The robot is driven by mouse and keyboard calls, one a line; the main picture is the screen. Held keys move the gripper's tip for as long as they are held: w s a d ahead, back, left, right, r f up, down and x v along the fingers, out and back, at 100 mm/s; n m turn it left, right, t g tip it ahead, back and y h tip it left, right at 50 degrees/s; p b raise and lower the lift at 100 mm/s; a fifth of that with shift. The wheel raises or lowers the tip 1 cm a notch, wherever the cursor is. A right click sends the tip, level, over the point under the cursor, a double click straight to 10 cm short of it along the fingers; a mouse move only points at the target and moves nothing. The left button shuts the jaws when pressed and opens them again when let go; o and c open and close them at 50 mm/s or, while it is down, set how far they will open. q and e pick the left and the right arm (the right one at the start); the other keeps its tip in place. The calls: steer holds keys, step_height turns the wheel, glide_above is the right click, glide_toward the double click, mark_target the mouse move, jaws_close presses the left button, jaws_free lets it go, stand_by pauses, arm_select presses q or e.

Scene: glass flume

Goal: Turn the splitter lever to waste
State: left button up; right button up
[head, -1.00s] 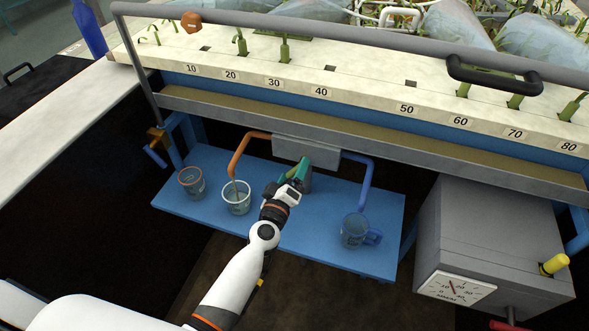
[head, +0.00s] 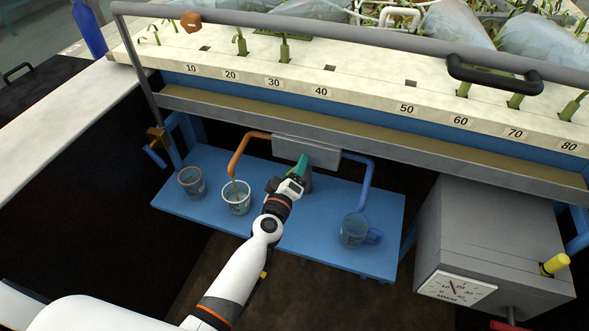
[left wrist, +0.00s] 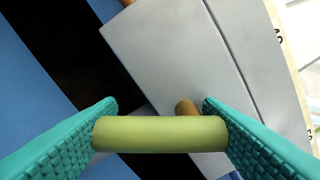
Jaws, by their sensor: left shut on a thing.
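The splitter is a grey box (head: 306,151) under the flume's front edge, with an orange pipe (head: 238,155) on its left and a blue pipe (head: 367,185) on its right. My left gripper (head: 298,170) is just below and in front of the box. In the left wrist view its teal fingers are shut on the yellow-green lever handle (left wrist: 160,134), which lies across between them. A brownish stem (left wrist: 186,107) joins the handle towards the grey box. The lever is hidden by the gripper in the head view. My right gripper is not in view.
On the blue shelf (head: 300,252), a cup (head: 236,203) stands under the orange pipe, an orange-rimmed cup (head: 190,184) is left of it, and a blue mug (head: 353,233) is under the blue pipe. A grey cabinet with a dial (head: 456,286) stands at right.

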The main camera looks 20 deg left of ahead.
arm_select(q)
steer(key=n, duration=0.3)
steer(key=shift+d+f+n, duration=0.25)
steer(key=shift+n, duration=0.05)
steer(key=shift+d+f+n+b, duration=0.15)
steer(key=shift+n+b, duration=0.1)
steer(key=shift+n, duration=0.45)
steer(key=shift+d+r+n+b, duration=0.1)
steer(key=shift+d+n+b, duration=0.1)
steer(key=shift+n, duration=0.5)
steer(key=o, duration=1)
